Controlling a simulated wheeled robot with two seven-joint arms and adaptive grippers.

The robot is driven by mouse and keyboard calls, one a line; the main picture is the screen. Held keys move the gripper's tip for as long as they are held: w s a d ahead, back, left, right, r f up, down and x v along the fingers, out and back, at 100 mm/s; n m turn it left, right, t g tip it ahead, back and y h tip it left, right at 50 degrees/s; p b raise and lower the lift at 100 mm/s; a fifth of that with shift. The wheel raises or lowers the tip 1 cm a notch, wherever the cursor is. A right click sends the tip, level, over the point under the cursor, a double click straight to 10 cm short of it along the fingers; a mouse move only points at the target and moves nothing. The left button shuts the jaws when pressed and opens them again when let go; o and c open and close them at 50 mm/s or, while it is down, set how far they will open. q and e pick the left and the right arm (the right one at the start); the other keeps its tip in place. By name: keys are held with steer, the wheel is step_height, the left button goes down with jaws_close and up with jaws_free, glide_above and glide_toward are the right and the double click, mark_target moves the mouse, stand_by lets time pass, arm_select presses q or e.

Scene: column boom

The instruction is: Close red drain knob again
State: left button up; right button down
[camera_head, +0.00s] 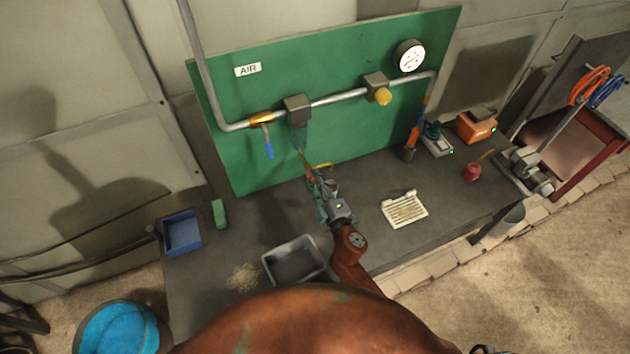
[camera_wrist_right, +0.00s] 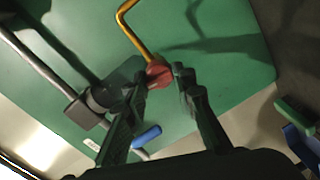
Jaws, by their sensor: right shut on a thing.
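The red drain knob (camera_wrist_right: 159,75) shows in the right wrist view between my right gripper's (camera_wrist_right: 161,78) two dark fingers, which are shut on it. A bent yellow pipe (camera_wrist_right: 131,22) runs from the knob. In the head view my right gripper (camera_head: 315,178) reaches up to the foot of the green panel (camera_head: 228,150), below the grey filter block (camera_head: 297,109). The knob there is small and mostly covered by the gripper, so its turn position cannot be told. My left gripper is not in view.
A blue-handled valve (camera_head: 268,150) hangs from the pipe left of the filter block. The bench between the panel and grey tray is clear.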

steer(key=shift+r+n, duration=0.1)
steer(key=shift+n, duration=0.9)
steer(key=c, duration=1.6)
jaws_free()
steer(key=v, duration=1.2)
